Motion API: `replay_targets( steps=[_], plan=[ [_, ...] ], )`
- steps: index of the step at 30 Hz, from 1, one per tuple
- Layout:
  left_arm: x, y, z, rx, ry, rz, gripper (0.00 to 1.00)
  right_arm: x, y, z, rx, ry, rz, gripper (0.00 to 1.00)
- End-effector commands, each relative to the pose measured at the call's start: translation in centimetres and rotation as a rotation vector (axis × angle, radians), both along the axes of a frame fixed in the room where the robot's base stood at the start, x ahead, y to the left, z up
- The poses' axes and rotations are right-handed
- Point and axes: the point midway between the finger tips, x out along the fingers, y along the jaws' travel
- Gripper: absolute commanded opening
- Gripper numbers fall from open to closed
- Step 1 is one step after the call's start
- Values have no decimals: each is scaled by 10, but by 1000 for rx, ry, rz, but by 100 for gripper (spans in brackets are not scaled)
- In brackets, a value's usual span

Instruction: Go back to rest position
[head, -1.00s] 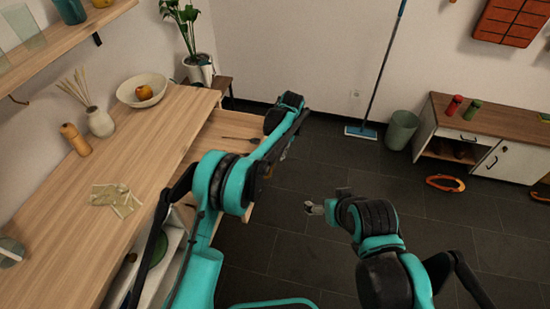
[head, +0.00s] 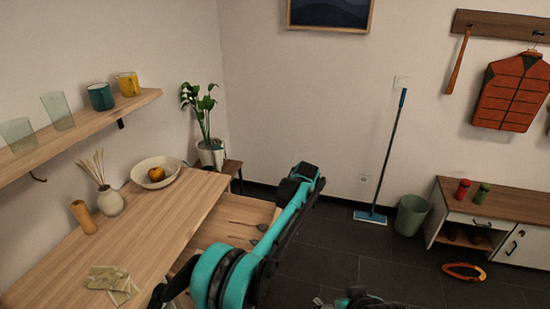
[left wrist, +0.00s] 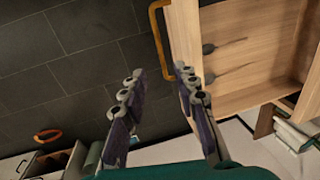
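My left gripper (left wrist: 160,92) is open and empty in the left wrist view, its two fingers apart beside the front of an open drawer (left wrist: 185,30). The drawer has a yellow-orange handle (left wrist: 157,42) close to the fingertips, and I cannot tell whether they touch it. In the head view my teal left arm rises in front of the drawer (head: 213,230), and its fingers are hidden. My right gripper (head: 318,301) shows only as a small piece at the bottom edge, so its fingers cannot be judged.
Dark utensils (head: 249,225) lie in the drawer. The wooden counter (head: 150,225) holds a bowl (head: 150,164), a vase (head: 110,202) and a cloth (head: 108,280). A shelf (head: 85,125) overhangs it. A mop (head: 388,155), bin (head: 411,215) and low cabinet (head: 505,232) stand right; dark floor (head: 320,255) is clear.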

Motion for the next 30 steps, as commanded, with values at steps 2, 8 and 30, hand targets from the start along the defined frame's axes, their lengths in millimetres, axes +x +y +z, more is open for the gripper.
replay_targets(
  steps=[2, 8, 30],
  plan=[
    [-1, 4, 5, -4, -5, 3, 30, 0, 0, 0, 0, 0, 0, 83],
    [-16, 45, 54, -49, -56, 33, 30, 0, 0, 0, 0, 0, 0, 83],
    [-236, 234, 146, -249, -420, 214, 30, 0, 0, 0, 0, 0, 0, 83]
  ],
)
